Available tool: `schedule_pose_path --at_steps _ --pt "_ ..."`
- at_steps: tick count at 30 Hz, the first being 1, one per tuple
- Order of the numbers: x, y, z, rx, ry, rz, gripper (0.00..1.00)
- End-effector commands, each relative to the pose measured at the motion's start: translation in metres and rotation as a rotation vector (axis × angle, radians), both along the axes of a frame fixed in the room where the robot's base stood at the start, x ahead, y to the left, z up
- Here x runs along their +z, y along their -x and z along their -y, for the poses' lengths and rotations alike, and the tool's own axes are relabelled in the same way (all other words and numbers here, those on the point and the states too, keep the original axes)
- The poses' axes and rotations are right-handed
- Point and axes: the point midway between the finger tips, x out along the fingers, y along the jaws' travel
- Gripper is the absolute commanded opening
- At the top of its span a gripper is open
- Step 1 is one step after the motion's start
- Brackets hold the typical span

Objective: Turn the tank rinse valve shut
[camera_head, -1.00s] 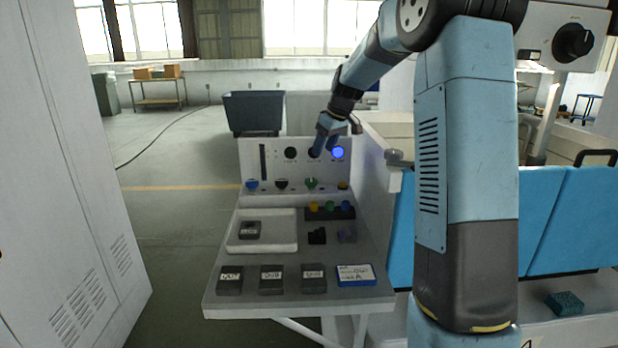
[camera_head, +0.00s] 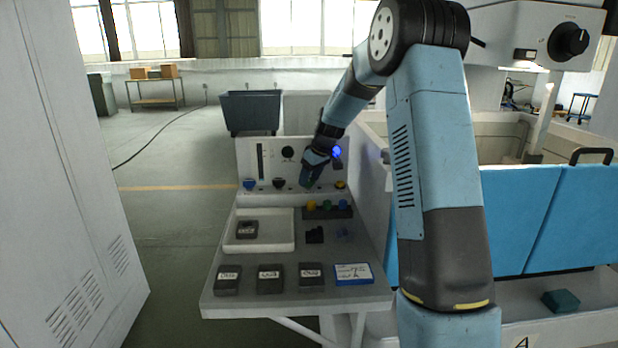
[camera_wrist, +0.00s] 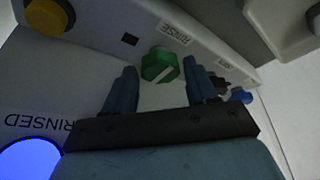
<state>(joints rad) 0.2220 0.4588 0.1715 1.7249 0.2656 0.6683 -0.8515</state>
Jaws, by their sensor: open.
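The tank rinse valve is a green knob (camera_wrist: 160,66) with a pale diagonal line on its face, in the wrist view, below a label reading RINSE (camera_wrist: 174,33). My gripper (camera_wrist: 160,80) is open. Its two blue fingers stand on either side of the green knob with gaps between, and I cannot see contact. In the head view my gripper (camera_head: 311,178) is low in front of the panel (camera_head: 263,150) and hides most or all of the green knob. A lit blue lamp (camera_wrist: 30,160) sits beside the word RINSED; it also shows in the head view (camera_head: 337,152).
A dark knob (camera_head: 279,184) and a blue knob (camera_head: 249,184) stand left of the valve, a yellow button (camera_head: 340,184) right. On the bench below are a white tray (camera_head: 232,246), dark labelled blocks (camera_head: 270,279) and a blue-edged card (camera_head: 353,273). The tank (camera_head: 535,215) is at right.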

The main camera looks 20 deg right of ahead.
Motion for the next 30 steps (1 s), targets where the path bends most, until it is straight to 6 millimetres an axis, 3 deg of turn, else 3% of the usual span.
schedule_pose_path --at_steps 8,21,30 --pt "-0.0009 -0.0003 -0.0004 0.000 0.000 0.000 0.56" --pt "-0.0005 -0.0004 -0.0062 0.003 0.001 0.001 0.16" --pt "0.0002 -0.0006 -0.0040 -0.041 0.001 0.003 0.16"
